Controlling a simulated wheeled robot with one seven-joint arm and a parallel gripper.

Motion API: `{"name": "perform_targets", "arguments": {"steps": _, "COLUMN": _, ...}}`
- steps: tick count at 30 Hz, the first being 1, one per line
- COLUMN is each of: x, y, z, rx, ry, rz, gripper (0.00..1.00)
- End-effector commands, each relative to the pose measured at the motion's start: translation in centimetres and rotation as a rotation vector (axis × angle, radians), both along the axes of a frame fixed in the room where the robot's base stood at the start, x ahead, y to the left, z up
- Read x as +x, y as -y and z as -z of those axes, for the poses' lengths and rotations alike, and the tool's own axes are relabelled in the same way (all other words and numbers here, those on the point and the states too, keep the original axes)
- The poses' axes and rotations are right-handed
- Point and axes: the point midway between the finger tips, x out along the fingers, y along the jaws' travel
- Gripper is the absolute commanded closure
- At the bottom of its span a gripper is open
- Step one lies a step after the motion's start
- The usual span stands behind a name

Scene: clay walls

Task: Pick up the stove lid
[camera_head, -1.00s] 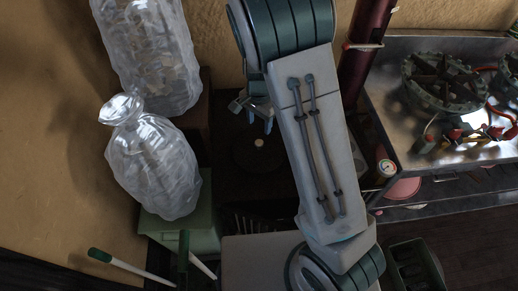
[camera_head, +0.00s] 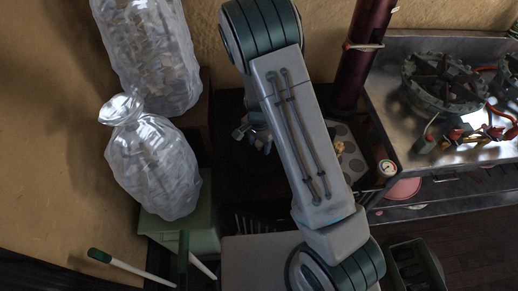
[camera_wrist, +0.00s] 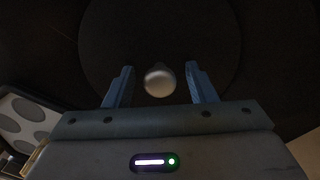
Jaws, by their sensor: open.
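The stove lid is a dark round disc (camera_wrist: 160,35) with a pale round knob (camera_wrist: 159,80) at its middle, seen in the wrist view. My gripper (camera_wrist: 160,85) is open, with one blue finger on each side of the knob. I cannot tell whether the fingers are level with the knob or still above it. In the head view my gripper (camera_head: 252,135) shows small and dark left of my forearm. The lid is too dark and covered to make out in that view.
A muffin-like tray (camera_head: 350,150) lies right of my arm, beside a dark red pipe (camera_head: 361,50). A steel counter (camera_head: 385,85) with a gas burner (camera_head: 445,82) stands at right. Plastic-wrapped bags (camera_head: 153,160) stand at left on a green box (camera_head: 185,232).

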Motion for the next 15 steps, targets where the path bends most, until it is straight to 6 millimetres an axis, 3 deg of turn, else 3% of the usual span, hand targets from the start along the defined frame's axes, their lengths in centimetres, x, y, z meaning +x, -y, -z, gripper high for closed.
{"name": "perform_targets", "arguments": {"steps": 2, "x": 0.01, "y": -0.01, "z": -0.02, "rx": 0.0, "ry": 0.0, "rz": 0.0, "gripper": 0.49}}
{"name": "perform_targets", "arguments": {"steps": 6, "x": 0.0, "y": 0.0, "z": -0.04, "rx": 0.0, "ry": 0.0, "rz": 0.0, "gripper": 0.88}}
{"name": "perform_targets", "arguments": {"steps": 8, "x": 0.0, "y": 0.0, "z": -0.04, "rx": 0.0, "ry": 0.0, "rz": 0.0, "gripper": 1.0}}
{"name": "perform_targets", "arguments": {"steps": 15, "x": 0.07, "y": -0.01, "z": -0.14, "rx": 0.0, "ry": 0.001, "rz": -0.001, "gripper": 1.0}}
